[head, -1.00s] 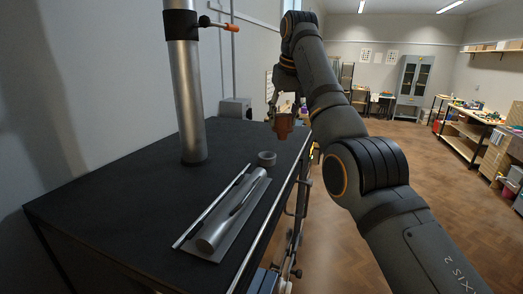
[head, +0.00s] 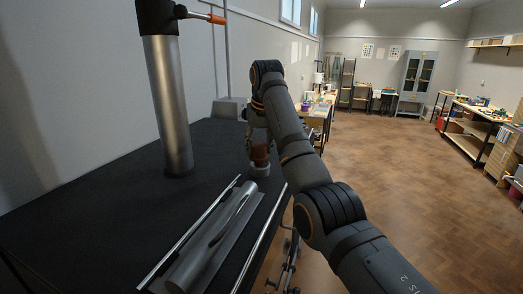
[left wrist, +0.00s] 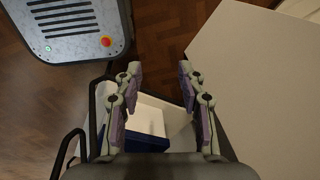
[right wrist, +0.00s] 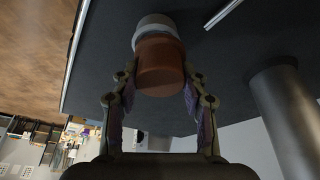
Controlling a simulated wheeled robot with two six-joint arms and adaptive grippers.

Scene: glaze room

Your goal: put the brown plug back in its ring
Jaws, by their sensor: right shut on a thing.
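The brown plug (head: 260,153) is a short reddish-brown cylinder held in my right gripper (head: 256,135). In the right wrist view the plug (right wrist: 161,68) sits between the two fingers of that gripper (right wrist: 158,82), which are shut on its sides. The grey ring (head: 260,171) stands on the black table directly under the plug. It also shows just beyond the plug's far end in the right wrist view (right wrist: 155,24). Plug and ring overlap in both views; I cannot tell if the plug is inside it. My left gripper (left wrist: 158,72) is open and empty.
A silver cylinder (head: 205,250) lies on a plate by a thin rail on the black table (head: 110,190). A tall metal column (head: 168,100) with an orange-tipped lever (head: 206,17) stands behind. A blue-and-white box (left wrist: 150,135) is below my left gripper.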

